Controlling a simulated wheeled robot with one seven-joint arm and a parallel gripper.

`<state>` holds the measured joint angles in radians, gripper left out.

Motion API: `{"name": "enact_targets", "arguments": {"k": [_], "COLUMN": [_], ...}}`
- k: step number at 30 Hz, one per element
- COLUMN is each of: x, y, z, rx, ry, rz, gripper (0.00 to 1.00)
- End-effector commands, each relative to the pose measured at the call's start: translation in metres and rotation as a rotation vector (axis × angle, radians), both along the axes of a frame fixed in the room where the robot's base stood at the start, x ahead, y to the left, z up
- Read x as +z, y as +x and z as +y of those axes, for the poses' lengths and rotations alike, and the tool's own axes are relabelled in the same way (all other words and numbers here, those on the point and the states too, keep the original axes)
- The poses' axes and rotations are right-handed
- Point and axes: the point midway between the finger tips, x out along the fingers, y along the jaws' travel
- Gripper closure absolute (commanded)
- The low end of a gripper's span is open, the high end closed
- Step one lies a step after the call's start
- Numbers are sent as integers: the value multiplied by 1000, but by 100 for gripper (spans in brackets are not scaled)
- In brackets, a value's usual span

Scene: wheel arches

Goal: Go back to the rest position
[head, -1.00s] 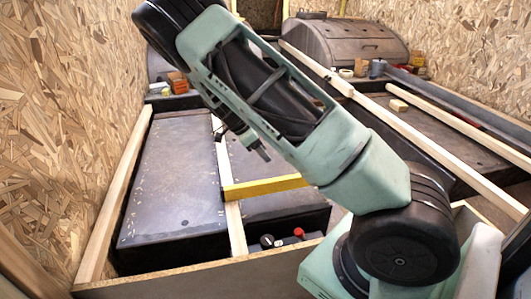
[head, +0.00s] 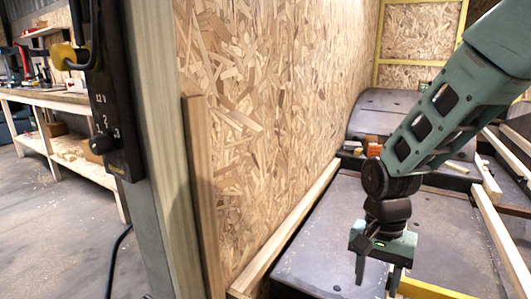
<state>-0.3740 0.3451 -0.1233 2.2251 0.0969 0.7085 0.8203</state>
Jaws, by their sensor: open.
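My gripper (head: 378,277) hangs at the end of my green and black arm (head: 425,125) in the head view. Its two dark fingers point down and stand apart, with nothing seen between them. It is above the dark grey panel (head: 325,225) of the floor frame. My arm comes in from the upper right. A yellow bar (head: 432,289) shows close to the right of the fingers, partly cut off by the picture's lower edge.
A chipboard wall (head: 280,110) stands left of the floor panels. A post with a black switch panel (head: 113,120) is nearer on the left. A wheel arch (head: 395,112) with small items lies behind. A workbench (head: 65,105) stands far left, with open floor before it.

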Motion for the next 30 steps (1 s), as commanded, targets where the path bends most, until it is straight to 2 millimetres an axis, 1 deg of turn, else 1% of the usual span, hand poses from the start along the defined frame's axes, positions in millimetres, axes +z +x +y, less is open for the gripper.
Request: {"name": "enact_targets", "arguments": {"k": [1, 3, 5, 6, 10, 15, 16, 18, 23, 25, 29, 30], "x": [14, 29, 38, 43, 55, 62, 69, 87, 118, 134, 170, 184], "y": [-22, -50, -72, -86, -126, -171, -173, -170, -170, -169, -169, -169], "z": [22, 45, 59, 66, 79, 85, 85, 85, 85, 85, 85, 85], "rx": [163, 389, 561, 665, 963, 1307, 1331, 1316, 1312, 1311, 1310, 1309], "ry": [48, 96, 122, 135, 153, 139, 138, 141, 141, 141, 142, 142], "rz": [-17, -39, -59, -71, -105, -144, -144, -140, -139, -139, -140, -140], "gripper": [53, 53, 53, 53, 53, 53, 53, 53, 53, 53, 53, 53]}}
